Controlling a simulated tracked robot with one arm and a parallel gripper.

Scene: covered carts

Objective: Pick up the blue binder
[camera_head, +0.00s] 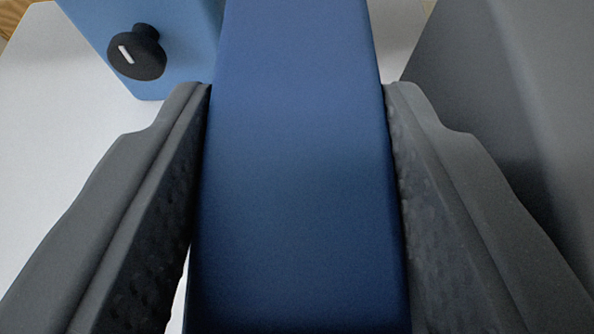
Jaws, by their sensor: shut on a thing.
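The blue binder (297,160) is a dark blue, upright block that fills the middle of the view, running from the bottom edge to the top edge. My gripper (297,92) is shut on it, with one dark grey finger pressed against its left side and the other against its right side. The binder's far end and underside are hidden. I cannot tell whether it rests on the surface or is lifted.
A lighter blue box with a round black knob (137,52) stands at the upper left. A dark grey block (520,90) stands close on the right, beside the right finger. The pale surface (50,110) is clear at the left.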

